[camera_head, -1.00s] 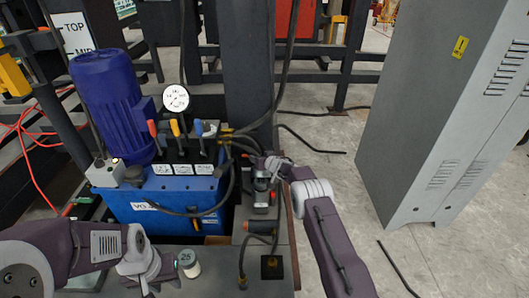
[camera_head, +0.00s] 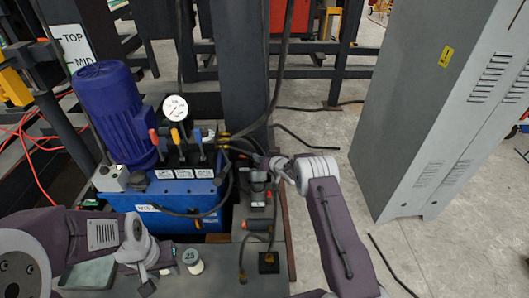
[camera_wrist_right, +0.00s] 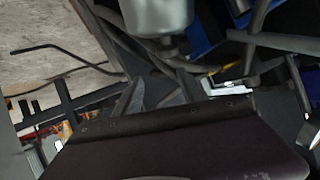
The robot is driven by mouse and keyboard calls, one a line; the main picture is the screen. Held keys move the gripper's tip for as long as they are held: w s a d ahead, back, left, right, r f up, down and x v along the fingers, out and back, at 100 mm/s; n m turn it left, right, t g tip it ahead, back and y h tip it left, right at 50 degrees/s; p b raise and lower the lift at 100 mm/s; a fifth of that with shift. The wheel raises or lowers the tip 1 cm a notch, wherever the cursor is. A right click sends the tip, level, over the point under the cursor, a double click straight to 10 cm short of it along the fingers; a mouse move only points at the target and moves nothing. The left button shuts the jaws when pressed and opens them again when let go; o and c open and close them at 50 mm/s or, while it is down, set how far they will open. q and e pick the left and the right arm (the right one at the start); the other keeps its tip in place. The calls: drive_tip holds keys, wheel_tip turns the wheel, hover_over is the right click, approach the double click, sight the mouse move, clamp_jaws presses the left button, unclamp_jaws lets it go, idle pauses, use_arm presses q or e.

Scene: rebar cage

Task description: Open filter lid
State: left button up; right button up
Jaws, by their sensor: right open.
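The filter (camera_head: 258,182) is a small grey-and-dark unit beside the blue hydraulic unit, partly hidden by my right gripper. My right gripper (camera_head: 272,165) is at its upper end; I cannot tell whether it touches. In the right wrist view, a silver cylinder (camera_wrist_right: 157,15), likely part of the filter, is at the top centre, just beyond the open fingers of my right gripper (camera_wrist_right: 160,88). The lid itself cannot be made out clearly. My left gripper (camera_head: 150,278) is low over the bench, left of a small white jar (camera_head: 193,262); its jaws are too small to judge.
The blue hydraulic unit (camera_head: 170,205) with its motor (camera_head: 112,115), gauge (camera_head: 176,108) and coloured levers stands left of the filter. Black hoses run close by. A dark post (camera_head: 235,65) rises behind. A grey cabinet (camera_head: 425,110) stands right, with floor between.

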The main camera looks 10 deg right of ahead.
drive_tip(key=shift+s+d+r+p, duration=0.15)
drive_tip(key=shift+s+r+p, duration=0.2)
drive_tip(key=shift+s+r, duration=0.15)
drive_tip(key=shift+s+r, duration=0.25)
drive_tip(key=p+v, duration=0.3)
drive_tip(key=v, duration=0.5)
drive_tip(key=shift+s, duration=0.2)
drive_tip(key=shift+d+f, duration=0.1)
